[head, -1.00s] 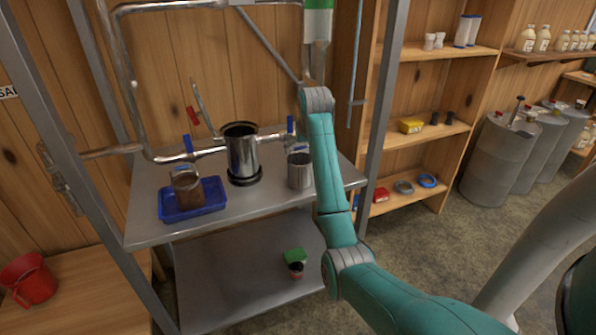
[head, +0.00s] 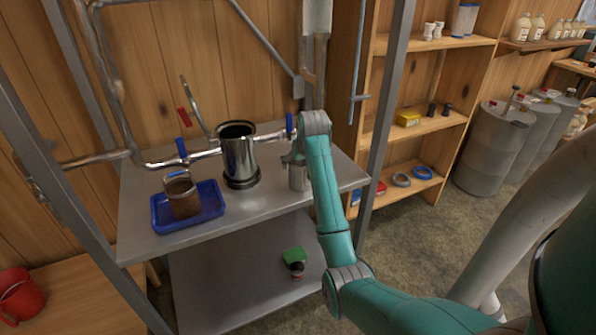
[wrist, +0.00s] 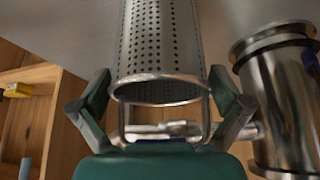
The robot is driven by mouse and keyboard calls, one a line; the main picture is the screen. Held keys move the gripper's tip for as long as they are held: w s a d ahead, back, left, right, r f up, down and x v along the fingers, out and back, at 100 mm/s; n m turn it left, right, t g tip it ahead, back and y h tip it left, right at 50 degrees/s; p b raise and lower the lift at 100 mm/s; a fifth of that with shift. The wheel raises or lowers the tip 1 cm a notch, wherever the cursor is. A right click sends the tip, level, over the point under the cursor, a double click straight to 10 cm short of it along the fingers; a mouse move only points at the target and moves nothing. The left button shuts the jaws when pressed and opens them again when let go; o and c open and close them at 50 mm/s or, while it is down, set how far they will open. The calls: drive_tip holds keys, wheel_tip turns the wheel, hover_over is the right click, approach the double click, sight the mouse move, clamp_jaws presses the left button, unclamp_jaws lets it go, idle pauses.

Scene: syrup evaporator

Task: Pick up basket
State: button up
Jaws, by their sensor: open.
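The basket is a perforated metal cylinder with a rolled rim and a wire handle. In the wrist view the basket (wrist: 160,45) fills the upper middle, its open end facing me. My gripper (wrist: 160,100) is open, with one finger on each side of the basket; I cannot tell whether either touches it. In the head view the basket (head: 298,179) stands on the steel table's right part, its top partly hidden by my gripper (head: 293,160) and wrist.
A blue tray (head: 212,212) holding a brown-filled vessel (head: 181,193) is further left. A steel frame post (head: 385,120) rises to the right. A green item (head: 293,256) lies on the lower shelf.

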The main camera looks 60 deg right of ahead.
drive_tip(key=c, duration=1)
drive_tip(key=shift+c, duration=0.2)
wheel_tip(320, 180, up, 10)
drive_tip(key=shift+r, duration=0.1)
